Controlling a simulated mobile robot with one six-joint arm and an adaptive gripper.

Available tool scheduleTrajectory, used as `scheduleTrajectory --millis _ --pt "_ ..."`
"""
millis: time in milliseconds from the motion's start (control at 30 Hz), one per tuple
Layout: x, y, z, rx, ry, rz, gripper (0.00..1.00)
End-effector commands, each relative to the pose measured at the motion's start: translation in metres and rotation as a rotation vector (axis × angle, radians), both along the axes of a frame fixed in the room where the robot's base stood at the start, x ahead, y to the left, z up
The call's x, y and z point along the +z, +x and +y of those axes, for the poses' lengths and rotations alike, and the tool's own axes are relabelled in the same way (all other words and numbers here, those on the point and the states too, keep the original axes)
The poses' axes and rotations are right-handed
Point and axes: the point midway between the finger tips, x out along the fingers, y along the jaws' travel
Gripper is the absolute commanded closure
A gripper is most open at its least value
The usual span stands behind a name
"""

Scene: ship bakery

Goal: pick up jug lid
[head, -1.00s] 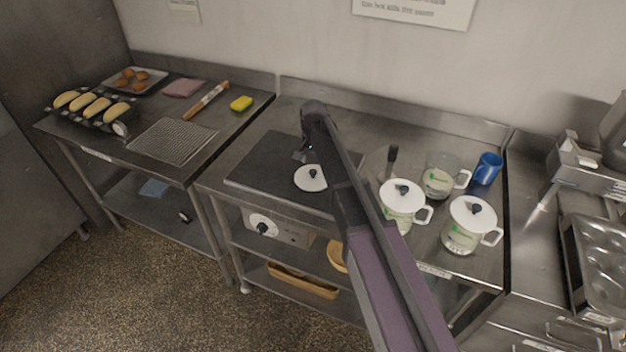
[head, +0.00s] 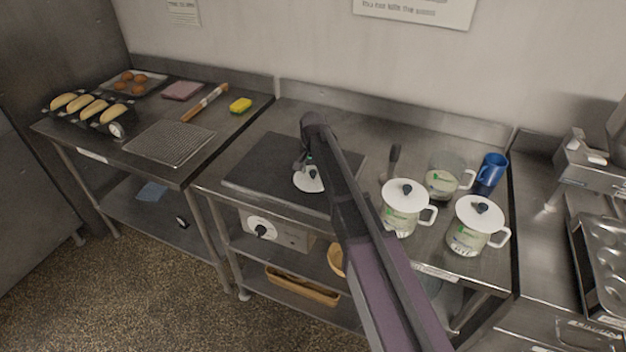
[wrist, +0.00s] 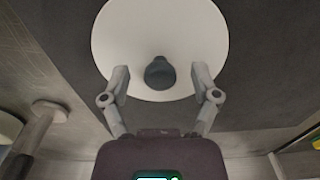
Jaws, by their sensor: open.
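The white round jug lid (head: 309,182) with a dark knob lies on the dark flat plate of the griddle (head: 262,172). In the wrist view the lid (wrist: 160,35) fills the upper middle, and its dark knob (wrist: 160,73) sits between my fingertips. My gripper (wrist: 160,82) is open, with one finger on each side of the knob and a gap on both sides. In the head view my gripper (head: 308,164) is just above the lid, and my arm hides part of the griddle.
A left table holds a wire rack (head: 170,143) and a yellow sponge (head: 240,105).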

Motion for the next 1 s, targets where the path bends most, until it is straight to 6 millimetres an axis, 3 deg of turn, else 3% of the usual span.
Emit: scheduleTrajectory --millis 267,533,1000 --pt "0.0000 0.0000 -0.0001 0.000 0.000 0.000 0.21" --pt "0.0000 -0.0001 0.0000 0.000 0.000 0.000 1.00" --pt "0.0009 0.0000 0.0000 0.000 0.000 0.000 1.00"
